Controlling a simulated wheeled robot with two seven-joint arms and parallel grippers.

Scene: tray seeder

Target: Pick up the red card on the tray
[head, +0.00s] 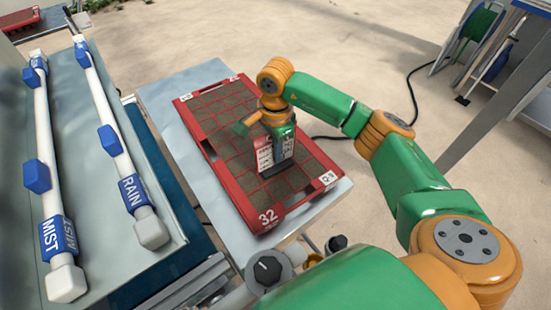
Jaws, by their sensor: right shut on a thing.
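The red tray (287,212), marked 32 at its near end, lies on a pale bench, with dark soil-filled cells divided by red bars. My right gripper (276,160) is over the right-middle part of the tray, pointing down. It is shut on a card (264,157) with red and white markings, which stands upright between the fingers. The fingers hide part of the card. I cannot tell whether its lower edge touches the soil. My left gripper is not in view.
Left of the bench, a grey trough holds two white pipes with blue fittings, labelled MIST (46,190) and RAIN (105,115). A black knob (267,270) is at the bench's near end. Open sandy floor lies beyond the bench.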

